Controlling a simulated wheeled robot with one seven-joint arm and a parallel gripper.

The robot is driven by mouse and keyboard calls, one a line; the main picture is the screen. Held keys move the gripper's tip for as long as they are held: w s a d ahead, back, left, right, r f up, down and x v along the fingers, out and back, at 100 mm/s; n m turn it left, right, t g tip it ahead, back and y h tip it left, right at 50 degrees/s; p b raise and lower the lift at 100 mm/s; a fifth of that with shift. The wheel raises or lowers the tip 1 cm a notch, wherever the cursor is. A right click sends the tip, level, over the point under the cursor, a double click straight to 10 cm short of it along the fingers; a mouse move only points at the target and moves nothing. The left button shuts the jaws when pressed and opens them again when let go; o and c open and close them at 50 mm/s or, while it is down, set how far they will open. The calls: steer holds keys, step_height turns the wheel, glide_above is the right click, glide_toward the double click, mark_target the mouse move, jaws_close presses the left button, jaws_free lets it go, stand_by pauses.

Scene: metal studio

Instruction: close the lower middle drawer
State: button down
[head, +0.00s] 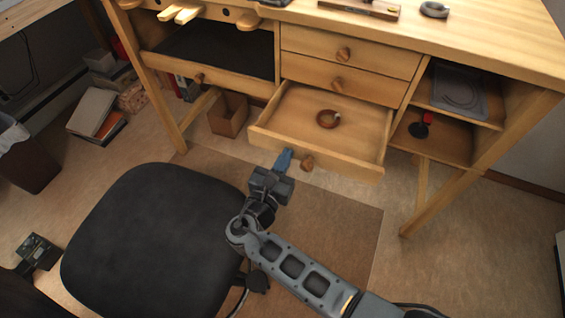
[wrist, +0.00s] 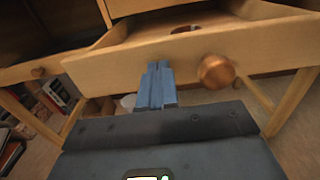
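The lower middle drawer (head: 345,152) of the wooden workbench is pulled out, with a brown ring-shaped object (head: 327,119) lying inside. Its front panel with a round wooden knob (head: 307,163) faces me; the knob also shows in the wrist view (wrist: 216,71). My gripper (head: 284,158) is at the drawer front, left of the knob. In the wrist view its blue fingers (wrist: 156,88) lie close together and point at the front panel, with nothing seen between them. I cannot tell whether the tips touch the panel.
Two drawers (head: 343,54) above are shut. A black chair (head: 155,240) stands left of my arm. A wooden box (head: 228,114) is on the floor left of the drawer. Open shelves (head: 432,135) are at the right, and a brown mat (head: 340,225) lies below.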

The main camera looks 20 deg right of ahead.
mark_target(314, 107)
steer(key=b+x, duration=0.5)
steer(key=x, duration=1.6)
steer(key=shift+w+d+f+b, duration=0.2)
steer(key=shift+b, duration=0.15)
steer(key=shift+w+d, duration=0.15)
steer(key=shift+w+d+r, duration=0.15)
steer(key=shift+d+r, duration=0.05)
steer(key=shift+d+r, duration=0.1)
steer(key=shift+d, duration=0.05)
